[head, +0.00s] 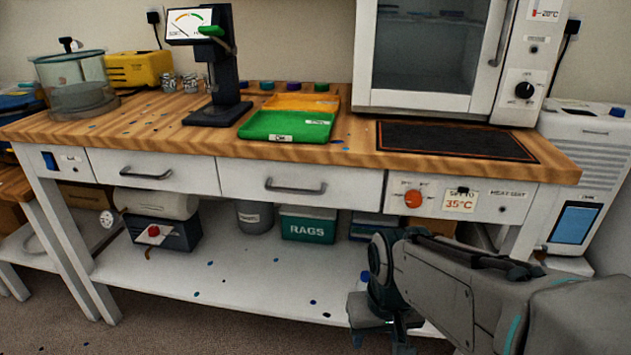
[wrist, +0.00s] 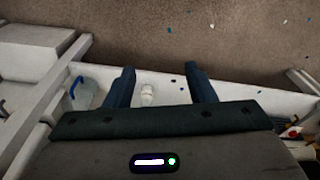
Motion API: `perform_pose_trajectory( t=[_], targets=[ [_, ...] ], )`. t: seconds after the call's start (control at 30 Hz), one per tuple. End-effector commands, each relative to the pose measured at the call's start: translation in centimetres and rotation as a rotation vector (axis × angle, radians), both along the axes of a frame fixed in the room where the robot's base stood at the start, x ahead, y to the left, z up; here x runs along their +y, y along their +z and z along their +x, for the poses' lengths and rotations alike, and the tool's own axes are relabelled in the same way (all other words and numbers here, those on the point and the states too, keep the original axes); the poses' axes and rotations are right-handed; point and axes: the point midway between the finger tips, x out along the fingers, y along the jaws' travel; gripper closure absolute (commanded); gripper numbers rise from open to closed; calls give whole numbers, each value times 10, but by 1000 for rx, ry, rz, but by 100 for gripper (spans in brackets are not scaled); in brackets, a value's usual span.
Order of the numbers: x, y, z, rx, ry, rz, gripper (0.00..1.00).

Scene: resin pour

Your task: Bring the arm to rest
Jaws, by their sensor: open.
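My arm reaches in from the lower right in the head view, folded low in front of the bench. My gripper (head: 374,322) hangs beside the front of the lower shelf, below the heat-mat end of the bench. In the wrist view my gripper (wrist: 161,82) shows two dark fingers spread apart. Nothing is held between them. A small white object (wrist: 147,95) shows beyond the gap, apart from the fingers; I cannot tell what it is.
The wooden bench top (head: 350,155) carries a green tray (head: 262,127), an orange tray, a press-like stand (head: 222,75), a white oven (head: 425,50) and a dark heat mat (head: 455,140). A teal RAGS box (head: 308,225) sits on the white lower shelf (head: 230,285).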

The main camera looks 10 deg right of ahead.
Motion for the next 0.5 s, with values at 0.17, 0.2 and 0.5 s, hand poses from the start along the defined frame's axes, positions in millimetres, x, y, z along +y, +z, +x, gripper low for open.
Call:
perform_pose_trajectory(
  t=[0.17,0.2,0.5],
  targets=[
    [1,70,8,-31,-42,6,50],
    [1,82,9,-38,-48,7,50],
    [0,170,10,-74,-64,8,50]
  ],
)
